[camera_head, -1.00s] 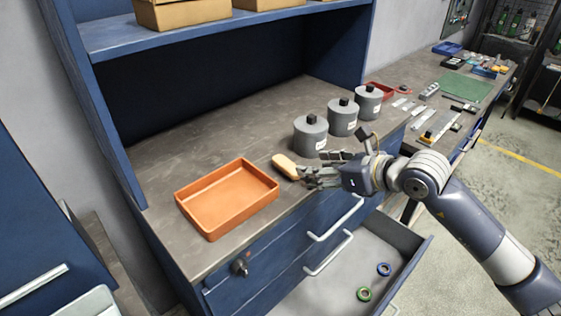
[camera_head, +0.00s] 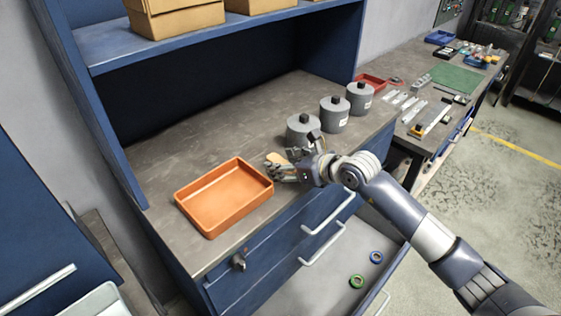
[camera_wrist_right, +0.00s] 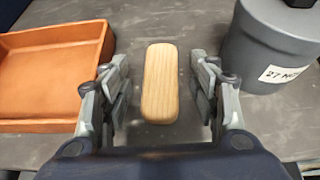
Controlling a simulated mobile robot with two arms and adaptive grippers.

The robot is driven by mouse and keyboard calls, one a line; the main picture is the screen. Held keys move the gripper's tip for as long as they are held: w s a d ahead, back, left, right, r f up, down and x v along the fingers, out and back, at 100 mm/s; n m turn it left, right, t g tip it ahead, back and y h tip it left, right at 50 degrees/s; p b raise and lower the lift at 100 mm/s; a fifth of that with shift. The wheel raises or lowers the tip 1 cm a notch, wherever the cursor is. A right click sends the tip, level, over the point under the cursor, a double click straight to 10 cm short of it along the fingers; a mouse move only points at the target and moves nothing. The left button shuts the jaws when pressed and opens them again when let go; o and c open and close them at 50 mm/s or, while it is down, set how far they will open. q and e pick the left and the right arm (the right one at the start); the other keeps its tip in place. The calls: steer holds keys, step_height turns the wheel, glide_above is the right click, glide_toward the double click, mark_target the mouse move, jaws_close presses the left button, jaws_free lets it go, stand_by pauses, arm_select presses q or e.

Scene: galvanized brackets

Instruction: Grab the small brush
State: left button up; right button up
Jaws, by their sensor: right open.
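The small brush shows as a light wooden block with rounded ends (camera_wrist_right: 160,84) on the grey worktop; its bristles are not visible. In the right wrist view it lies between the spread fingers of my right gripper (camera_wrist_right: 160,100), with a gap on each side. In the head view the brush (camera_head: 276,159) is partly hidden behind my right gripper (camera_head: 282,170). My right gripper is open and holds nothing. My left gripper is not in view.
An orange tray (camera_head: 224,197) stands left of the brush, and a grey labelled canister (camera_wrist_right: 272,45) stands close on its right. Two more canisters (camera_head: 334,114) (camera_head: 360,98) stand behind. An open drawer (camera_head: 320,285) holds a green ring and a blue ring.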

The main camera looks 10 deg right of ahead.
steer(key=shift+w+f, duration=0.1)
steer(key=c, duration=1.2)
